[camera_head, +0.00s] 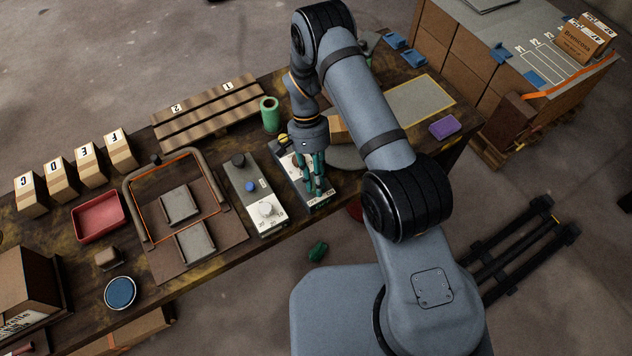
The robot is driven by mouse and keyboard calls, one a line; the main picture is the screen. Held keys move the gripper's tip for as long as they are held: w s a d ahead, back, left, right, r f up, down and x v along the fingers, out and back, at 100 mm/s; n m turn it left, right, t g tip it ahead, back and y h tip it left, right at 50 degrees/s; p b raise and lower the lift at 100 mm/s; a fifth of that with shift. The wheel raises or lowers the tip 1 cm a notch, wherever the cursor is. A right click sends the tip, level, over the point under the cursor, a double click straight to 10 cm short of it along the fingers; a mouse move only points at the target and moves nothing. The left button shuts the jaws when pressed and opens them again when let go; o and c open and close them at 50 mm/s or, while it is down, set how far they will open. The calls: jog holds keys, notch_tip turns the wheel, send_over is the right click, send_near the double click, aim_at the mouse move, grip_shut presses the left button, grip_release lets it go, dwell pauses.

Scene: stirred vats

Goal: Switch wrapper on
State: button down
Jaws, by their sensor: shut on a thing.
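A dark grey control panel (283,163) lies on the wooden bench, with a yellow part (283,140) at its far end and pale labelled areas. My gripper (317,188) points down over the near half of this panel, its teal fingers shut on a small control there. The fingers hide most of that control, so its shape and position cannot be told. No wording that identifies the wrapper is readable.
Left of it is a second panel (240,181) with a black knob, blue button and white dial. A green roll (270,114), slatted rack (208,110), wire-framed station (178,205), red tray (98,217) and several lettered boxes share the bench. A purple block (445,127) lies right.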

jog(key=n+b, duration=0.1)
jog(key=n, duration=0.1)
jog(key=n+h+b, duration=0.1)
jog(key=n, duration=0.1)
jog(key=shift+w+f+t+h, duration=0.1)
jog(key=shift+t+h, duration=0.2)
jog(key=shift+t, duration=0.1)
jog(key=n+t+h+b, duration=0.1)
jog(key=n+b, duration=0.1)
jog(key=n, duration=0.2)
jog(key=shift+n, duration=0.3)
jog(key=n+t+b, duration=0.1)
jog(key=n, duration=0.1)
jog(key=n+t+h+b, duration=0.1)
jog(key=n, duration=0.1)
jog(key=shift+w+d, duration=0.1)
jog(key=shift+w, duration=0.05)
jog(key=shift+n+t+b, duration=0.9)
jog(key=shift+n+b, duration=0.4)
jog(key=shift+n, duration=0.9)
jog(key=shift+w, duration=0.1)
jog(key=c, duration=1.5)
grip_release()
jog(key=shift+c, duration=0.2)
jog(key=shift+r, duration=0.2)
jog(key=v, duration=1.2)
